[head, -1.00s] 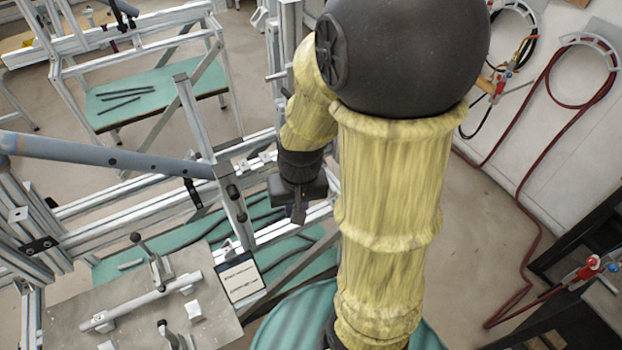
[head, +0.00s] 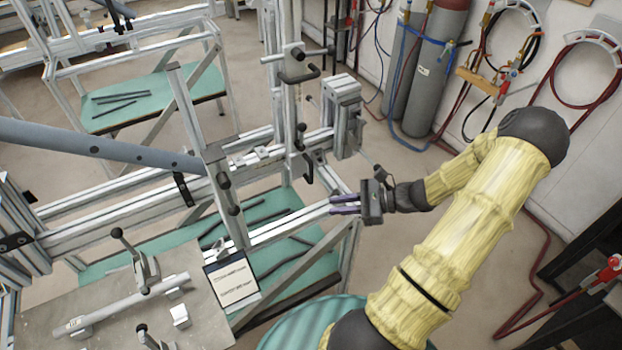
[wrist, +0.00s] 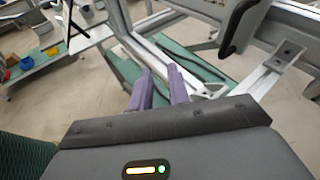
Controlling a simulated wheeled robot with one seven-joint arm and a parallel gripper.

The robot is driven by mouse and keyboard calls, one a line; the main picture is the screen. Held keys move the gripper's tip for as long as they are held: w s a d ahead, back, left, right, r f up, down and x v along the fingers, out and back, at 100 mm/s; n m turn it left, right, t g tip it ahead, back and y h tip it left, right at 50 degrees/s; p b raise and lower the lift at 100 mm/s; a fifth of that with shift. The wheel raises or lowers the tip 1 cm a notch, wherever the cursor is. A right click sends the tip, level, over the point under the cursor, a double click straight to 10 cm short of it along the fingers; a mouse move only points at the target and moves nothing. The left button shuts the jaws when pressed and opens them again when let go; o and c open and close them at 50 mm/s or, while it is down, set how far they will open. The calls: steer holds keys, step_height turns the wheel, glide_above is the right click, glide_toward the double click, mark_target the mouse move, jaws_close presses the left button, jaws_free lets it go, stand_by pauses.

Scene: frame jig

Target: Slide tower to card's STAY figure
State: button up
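The white card (head: 231,279) hangs in a dark frame at the near side of the jig; its lines of text are too small to read. Upright metal towers stand on the jig's rails: a tall one with black handles (head: 292,105) at centre, and a nearer one (head: 217,165) left of it. I cannot tell which one the task means. My gripper (head: 332,205) is right of both towers, its purple fingers pointing left. In the wrist view, the fingers (wrist: 160,72) are apart with nothing between them. They touch no tower that I can see.
Horizontal silver rails (head: 130,208) run across the jig. A blue-grey tube (head: 90,143) enters from the left. A plate with toggle clamps (head: 120,310) lies in front. A short metal block (head: 342,115) stands behind my gripper. Gas cylinders (head: 430,75) stand by the wall.

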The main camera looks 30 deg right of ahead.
mark_target(311, 180)
steer(key=d+m+t+h+b, duration=0.1)
steer(key=d+m+t, duration=0.4)
steer(key=d, duration=0.4)
steer(key=shift+f+m+t, duration=0.35)
steer(key=shift+m+t, duration=0.05)
steer(key=shift+t, duration=0.5)
steer(key=shift+s+a, duration=0.1)
steer(key=p+x, duration=0.2)
steer(key=x, duration=0.6)
steer(key=p+x, duration=0.1)
steer(key=x, duration=0.8)
steer(key=shift+w+f+p, duration=0.2)
steer(key=shift+w+p, duration=0.05)
steer(key=shift+p, duration=0.1)
jaws_close()
